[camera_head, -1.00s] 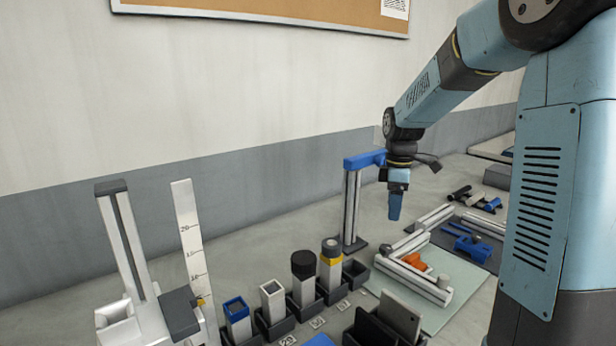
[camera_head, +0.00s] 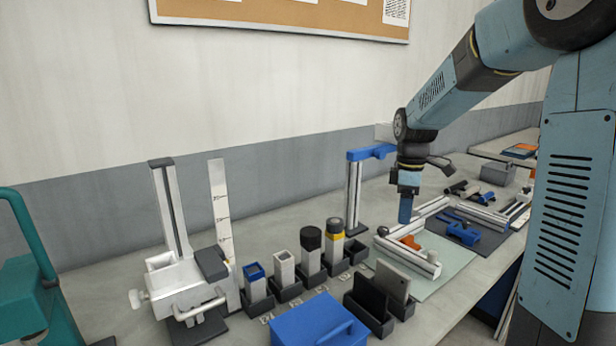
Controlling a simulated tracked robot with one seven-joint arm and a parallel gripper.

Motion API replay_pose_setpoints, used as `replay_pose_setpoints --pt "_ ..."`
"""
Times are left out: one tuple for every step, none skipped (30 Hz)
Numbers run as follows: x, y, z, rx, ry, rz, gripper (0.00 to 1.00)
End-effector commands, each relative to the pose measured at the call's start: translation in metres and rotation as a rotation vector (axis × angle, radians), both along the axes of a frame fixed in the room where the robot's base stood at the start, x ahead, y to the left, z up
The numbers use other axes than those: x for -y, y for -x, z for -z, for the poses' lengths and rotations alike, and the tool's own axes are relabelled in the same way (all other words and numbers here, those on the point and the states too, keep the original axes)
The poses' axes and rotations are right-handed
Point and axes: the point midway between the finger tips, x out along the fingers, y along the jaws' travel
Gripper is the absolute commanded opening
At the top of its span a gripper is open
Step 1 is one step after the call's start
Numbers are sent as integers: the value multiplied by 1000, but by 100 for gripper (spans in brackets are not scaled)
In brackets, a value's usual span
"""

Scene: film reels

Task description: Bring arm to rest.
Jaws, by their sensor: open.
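My gripper (camera_head: 405,208) hangs from my blue and black arm (camera_head: 445,95) at the right of the head view, pointing down. It is above the bench, in front of the blue-topped stand (camera_head: 354,195) and close over the back of the pale green mat (camera_head: 460,262). From this side its fingers overlap, and nothing shows held between them. An orange piece (camera_head: 411,242) lies below it, by a grey angled frame (camera_head: 405,260) on the mat.
A height gauge (camera_head: 175,215) stands at left, beside a teal machine (camera_head: 28,270). Several square posts in dark holders, among them a blue-topped one (camera_head: 257,285), line the middle. A blue box (camera_head: 318,325) is in front. Blue tools (camera_head: 463,233) lie on a dark mat at right.

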Motion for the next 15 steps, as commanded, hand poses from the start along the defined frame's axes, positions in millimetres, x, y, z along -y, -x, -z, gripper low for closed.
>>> replay_pose_setpoints --pt "-1 4 -4 8 4 16 66" --pt "-1 7 -6 13 5 28 66" --pt "-2 10 -9 20 7 44 66" --pt "-2 13 -11 24 10 56 66" --pt "-3 15 -13 28 11 68 66" --pt "-3 19 -16 36 12 86 66" --pt "-4 22 -18 42 14 99 66" --pt "-4 25 -21 47 15 113 66" --pt "-5 30 -24 56 17 133 66" --pt "-6 33 -26 62 18 150 66" --pt "-6 37 -29 70 19 168 66" --pt "-6 43 -33 81 19 195 66" --pt "-7 48 -36 89 20 216 66" --pt "-7 54 -40 100 21 239 66" --pt "-9 62 -45 116 19 274 66"
